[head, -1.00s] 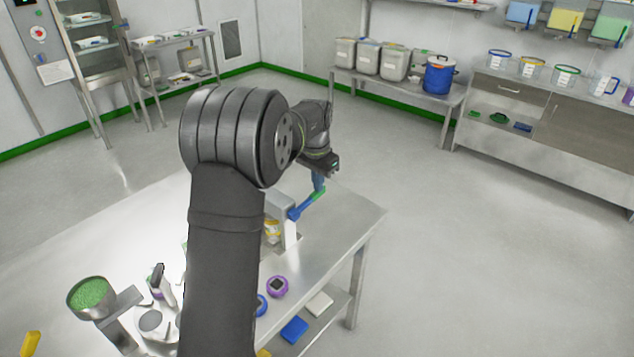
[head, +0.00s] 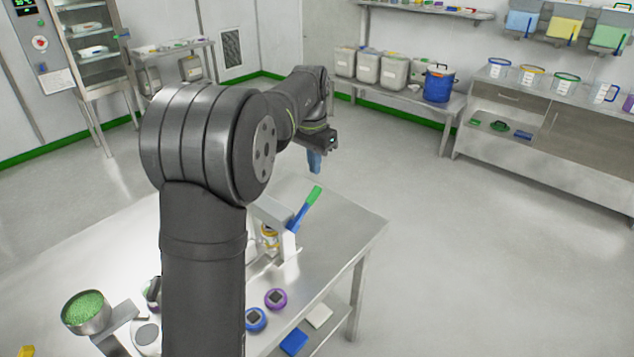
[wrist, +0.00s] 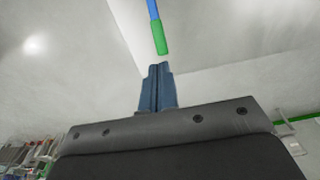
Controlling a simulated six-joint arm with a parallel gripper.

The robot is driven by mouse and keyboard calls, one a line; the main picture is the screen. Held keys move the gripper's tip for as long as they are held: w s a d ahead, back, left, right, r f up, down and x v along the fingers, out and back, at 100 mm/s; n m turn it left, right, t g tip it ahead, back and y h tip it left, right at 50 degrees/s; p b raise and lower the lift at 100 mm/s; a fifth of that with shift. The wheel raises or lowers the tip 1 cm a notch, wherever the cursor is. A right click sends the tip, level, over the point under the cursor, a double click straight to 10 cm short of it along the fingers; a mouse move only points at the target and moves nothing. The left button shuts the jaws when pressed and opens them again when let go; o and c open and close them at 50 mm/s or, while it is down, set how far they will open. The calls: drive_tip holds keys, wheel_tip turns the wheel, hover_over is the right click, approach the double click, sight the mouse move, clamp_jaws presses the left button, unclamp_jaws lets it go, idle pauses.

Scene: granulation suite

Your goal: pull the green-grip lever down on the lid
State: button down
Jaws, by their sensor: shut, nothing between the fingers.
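The lever has a blue arm (head: 298,219) and a green grip (head: 314,195). It slants up and to the right from the lid fixture (head: 268,209) on the steel table. My gripper (head: 314,168) is shut and empty, with its blue fingers pointing down above the green grip and a visible gap between them. In the wrist view the shut fingertips (wrist: 158,68) point toward the end of the green grip (wrist: 160,38), just short of it in the picture. The blue arm (wrist: 153,9) runs out of the top edge there. My arm hides part of the table.
A purple-rimmed round device (head: 275,299) and a blue-rimmed one (head: 256,319) sit on the table (head: 335,240) in front of the fixture. A bowl of green granules (head: 86,312) is at the front left. The table's right end is clear.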

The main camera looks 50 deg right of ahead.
sight(316, 188)
drive_tip(key=r, duration=0.3)
drive_tip(key=shift+a+r, duration=0.25)
drive_tip(key=shift+r, duration=0.1)
drive_tip(key=f, duration=0.5)
drive_tip(key=d+f, duration=0.1)
drive_tip(key=f, duration=0.2)
drive_tip(key=shift+f, duration=0.15)
